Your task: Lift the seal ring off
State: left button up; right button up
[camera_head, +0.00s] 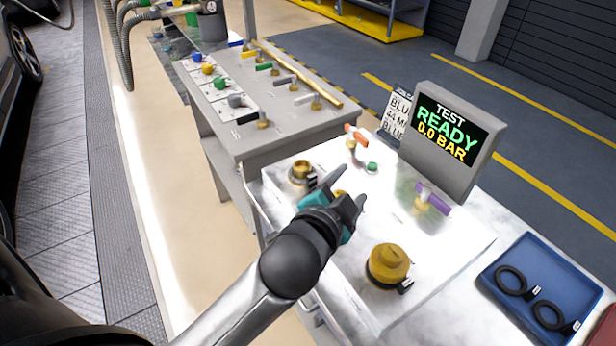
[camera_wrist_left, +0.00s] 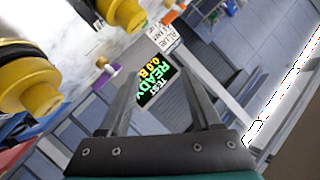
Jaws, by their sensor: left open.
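A large brass fitting (camera_head: 388,262) stands on the white panel, with a black ring (camera_head: 374,280) around its lower part and a dark tag (camera_head: 405,287) at its side. A smaller brass fitting (camera_head: 301,170) at the panel's far left also has a dark tag (camera_head: 312,182). Two loose black rings (camera_head: 510,281) (camera_head: 549,315) lie in the blue tray. My right gripper is out of view.
A test display (camera_head: 448,140) reading READY 0.0 BAR stands at the panel's back. A purple-handled valve (camera_head: 433,199) and an orange lever (camera_head: 356,134) stick up nearby. A grey bench (camera_head: 225,135) with several coloured valves is beyond. The blue tray (camera_head: 492,258) lies right.

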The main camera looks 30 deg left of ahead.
pick_arm(q)
jog(key=w+d+r+m+t+h, duration=0.1)
jog(key=d+r+m+t+h, duration=0.1)
jog(key=d+r+m+h, duration=0.65)
jog(key=w+d+r+m+t+h, duration=0.1)
jog(key=d+r+m+t+h, duration=0.2)
jog(key=d+r+m+h, duration=0.55)
jog(key=s+d+f+m+g+h, duration=0.15)
jog(key=s+d+m+g, duration=0.3)
jog(key=m+g, duration=0.65)
jog(key=s+d+f+m+g, duration=0.2)
jog(key=s+d+m+g, duration=0.45)
jog(key=m, duration=0.95)
jog(key=m+y, duration=0.8)
jog(key=y, duration=1.4)
send_near(314, 177)
jog(key=shift+t, duration=0.25)
notch_tip(314, 177, down, 4)
jog(key=shift+s+a+f, duration=0.1)
jog(key=shift+s, duration=0.1)
jog(key=shift+w+a+r+b+x, duration=0.1)
jog(key=shift+a+x, duration=0.1)
jog(key=shift+x, duration=0.8)
jog(key=shift+w+a+r+b+x, duration=0.1)
jog(key=shift+a+x, duration=0.1)
jog(key=shift+x, duration=0.85)
jog(key=shift+w+a+r+b+x, duration=0.1)
jog(key=shift+a+x, duration=0.05)
jog(key=shift+x, duration=0.85)
grip_shut()
